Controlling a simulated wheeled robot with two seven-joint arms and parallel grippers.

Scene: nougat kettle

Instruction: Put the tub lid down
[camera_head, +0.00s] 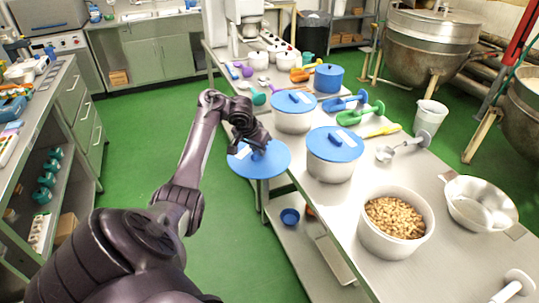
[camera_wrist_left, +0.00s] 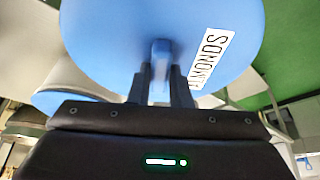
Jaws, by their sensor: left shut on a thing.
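The tub lid (camera_head: 272,165) is a round blue disc with a white label. In the left wrist view the lid (camera_wrist_left: 110,40) fills the upper middle, and its label reads ALMONDS. My left gripper (camera_head: 257,148) is shut on the lid's raised handle (camera_wrist_left: 161,52). The lid hangs beside the table's left edge in the head view, left of the lidded tubs. An open white tub of almond-coloured nuts (camera_head: 372,240) stands at the front of the table (camera_head: 335,222). My right gripper is not in view.
Two white tubs with blue lids stand on the table, a nearer one (camera_head: 333,165) and a farther one (camera_head: 293,122). A metal bowl (camera_head: 468,213), a white cup (camera_head: 430,115) and coloured scoops (camera_head: 361,112) lie to the right. A strip near the table's front is bare.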

